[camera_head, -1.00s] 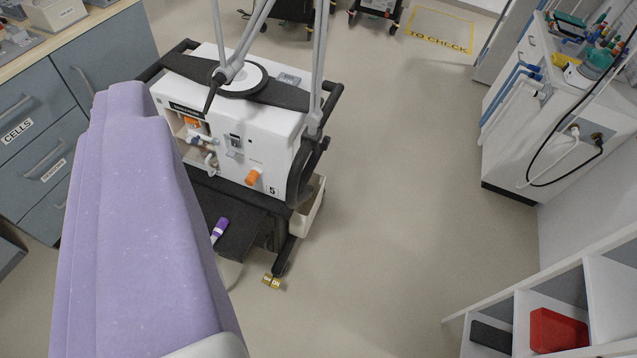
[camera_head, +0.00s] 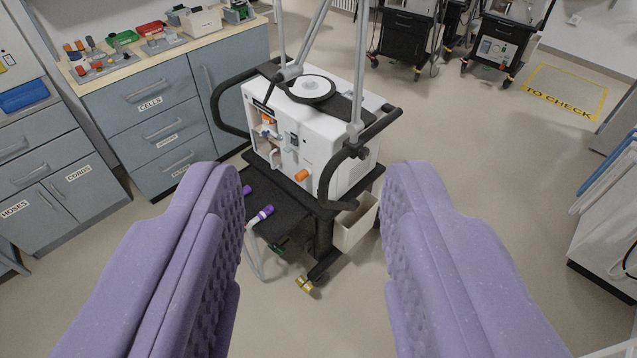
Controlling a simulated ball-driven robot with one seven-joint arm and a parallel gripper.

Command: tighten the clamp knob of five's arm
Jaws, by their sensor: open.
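The ventilator (camera_head: 290,135), a white box on a black cart, stands ahead of my gripper, upper middle. Its front showed a "5" a second ago; I cannot read that label now. Grey arm tubes rise above it. One tube (camera_head: 359,75) comes down to a grey clamp (camera_head: 355,133) at the right black handle rail. A small dark knob-like part (camera_head: 362,153) sits just below the clamp; its detail is too small to tell. My gripper (camera_head: 313,175) is open and empty, its two lilac padded fingers wide apart on either side of the cart, well short of it.
Blue-grey drawers (camera_head: 155,130) with a wooden top stand at the left. More dark carts (camera_head: 405,40) stand at the back. A yellow "TO CHECK" floor box (camera_head: 565,92) is at the upper right. The floor right of the cart is clear.

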